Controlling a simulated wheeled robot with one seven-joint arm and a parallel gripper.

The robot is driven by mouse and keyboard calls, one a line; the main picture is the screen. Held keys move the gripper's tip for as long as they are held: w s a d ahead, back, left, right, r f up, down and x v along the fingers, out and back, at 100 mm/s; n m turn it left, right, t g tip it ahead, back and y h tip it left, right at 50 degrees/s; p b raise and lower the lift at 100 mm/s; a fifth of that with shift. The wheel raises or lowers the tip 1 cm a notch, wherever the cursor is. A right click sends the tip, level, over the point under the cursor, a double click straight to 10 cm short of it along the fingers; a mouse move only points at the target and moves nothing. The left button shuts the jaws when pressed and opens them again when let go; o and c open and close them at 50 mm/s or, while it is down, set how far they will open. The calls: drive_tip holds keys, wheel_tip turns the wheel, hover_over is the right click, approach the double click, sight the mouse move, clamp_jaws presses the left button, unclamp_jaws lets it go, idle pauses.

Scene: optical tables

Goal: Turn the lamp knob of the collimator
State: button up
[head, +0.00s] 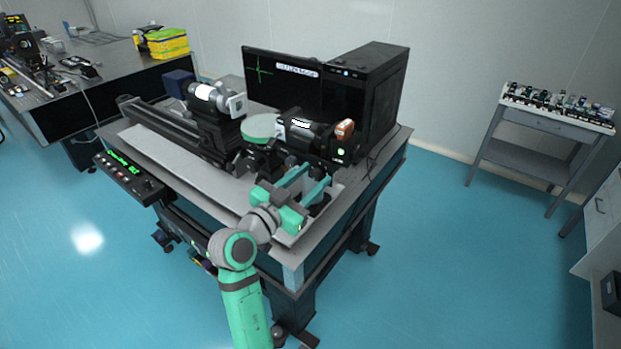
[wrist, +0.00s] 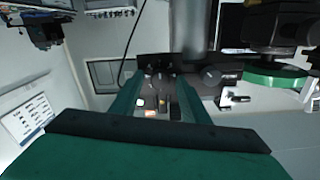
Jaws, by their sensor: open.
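The optical instrument that appears to be the collimator is a dark barrel assembly (head: 305,130) at the right of the table, beside a green disc (head: 262,128). A small green light (head: 341,151) glows at its right end. In the wrist view, a dark panel shows a small knob (wrist: 160,80), a larger round knob (wrist: 211,75) and lit red-orange and whitish buttons (wrist: 162,101). Which knob is the lamp knob I cannot tell. My gripper (head: 316,174) is open and empty, in front of the instrument. Its fingertips (wrist: 161,84) frame the small knob; contact cannot be told.
A monitor (head: 285,76) and black computer case (head: 380,85) stand behind the instrument. A control box (head: 128,177) with a green display hangs at the table's (head: 170,155) front left. A trolley (head: 545,125) stands far right. The blue floor right of the table is clear.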

drive_tip(key=shift+c, duration=0.7)
clamp_jaws()
drive_tip(key=c, duration=0.9)
unclamp_jaws()
drive_tip(key=shift+n, duration=0.4)
drive_tip(key=n, duration=0.3)
drive_tip(key=shift+n, duration=0.4)
drive_tip(key=shift+a+n, duration=0.1)
drive_tip(key=shift+n, duration=1.9)
drive_tip(key=o, duration=1)
